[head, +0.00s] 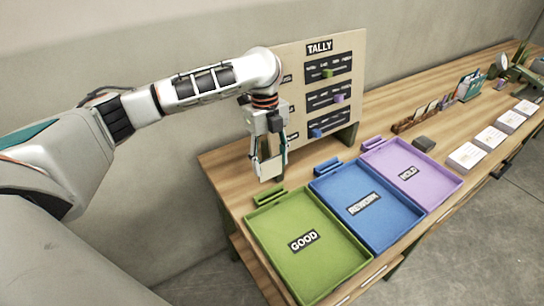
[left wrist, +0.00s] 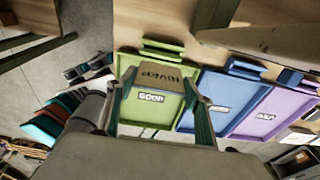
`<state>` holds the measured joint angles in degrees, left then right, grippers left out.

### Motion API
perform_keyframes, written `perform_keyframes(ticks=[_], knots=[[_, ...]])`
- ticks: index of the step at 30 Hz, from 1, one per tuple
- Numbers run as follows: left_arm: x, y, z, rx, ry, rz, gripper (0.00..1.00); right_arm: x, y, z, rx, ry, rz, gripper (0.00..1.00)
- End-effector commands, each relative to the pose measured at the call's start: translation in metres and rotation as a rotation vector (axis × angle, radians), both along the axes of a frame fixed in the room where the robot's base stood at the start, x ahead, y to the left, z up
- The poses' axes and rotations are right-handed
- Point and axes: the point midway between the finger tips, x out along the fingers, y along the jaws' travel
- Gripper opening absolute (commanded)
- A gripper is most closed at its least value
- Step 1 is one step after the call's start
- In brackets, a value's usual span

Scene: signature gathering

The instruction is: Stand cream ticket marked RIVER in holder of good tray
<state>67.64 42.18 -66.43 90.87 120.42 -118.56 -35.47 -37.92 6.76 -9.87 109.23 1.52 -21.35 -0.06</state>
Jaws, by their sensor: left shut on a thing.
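My left gripper (head: 268,150) is shut on the cream ticket (head: 271,167), which hangs below its fingers above the back of the green tray. In the left wrist view the ticket (left wrist: 158,77) lies between the fingers, with the word RIVER upside down on it. The green tray marked GOOD (head: 318,270) is at the near end of the bench. Its slotted green holder (head: 268,196) stands at the tray's back edge, and the ticket is above it, apart from it. The holder also shows in the left wrist view (left wrist: 162,46). My right gripper is not in view.
A blue REWORK tray (head: 372,222) and a purple HOLD tray (head: 432,190), each with its own holder, stand to the right. A TALLY board (head: 300,60) rises behind. Farther right are a rack of tickets (head: 415,118), a dark block (head: 424,144) and white card stacks (head: 466,156).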

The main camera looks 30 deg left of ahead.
Motion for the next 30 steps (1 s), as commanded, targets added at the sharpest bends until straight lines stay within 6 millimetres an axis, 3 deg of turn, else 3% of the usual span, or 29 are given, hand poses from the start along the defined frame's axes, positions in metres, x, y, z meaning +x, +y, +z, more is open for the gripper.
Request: perform_keyframes(ticks=[17, 30], knots=[[0.0, 0.0, -0.031, -0.001, -0.001, 0.0, 0.39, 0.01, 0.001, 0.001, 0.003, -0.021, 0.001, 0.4], [0.0, 0.0, -0.056, 0.0, 0.0, -0.001, 0.39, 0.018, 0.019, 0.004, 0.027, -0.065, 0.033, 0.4]])
